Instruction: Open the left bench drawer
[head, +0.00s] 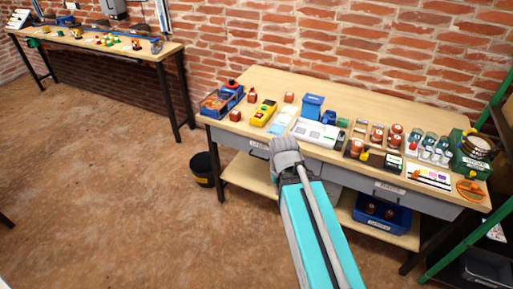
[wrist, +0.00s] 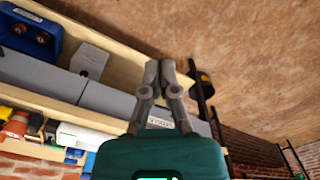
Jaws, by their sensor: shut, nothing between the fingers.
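The left bench drawer (head: 232,139) is a grey front under the left half of the wooden bench top, with a white label near its right end; it looks closed. In the wrist view, which is turned over, a grey drawer front (wrist: 105,97) runs behind my gripper (wrist: 159,66), with a white label (wrist: 160,121) partly behind the fingers. My gripper is shut and empty, its fingertips together in front of the bench. I cannot tell whether they touch anything. In the head view my wrist hides the fingers and part of the drawer front.
Containers and parts crowd the bench top (head: 345,90). A blue bin (head: 381,214) sits on the lower shelf, and a black bucket (head: 203,168) stands left of the bench. A green ladder (head: 480,228) stands at right.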

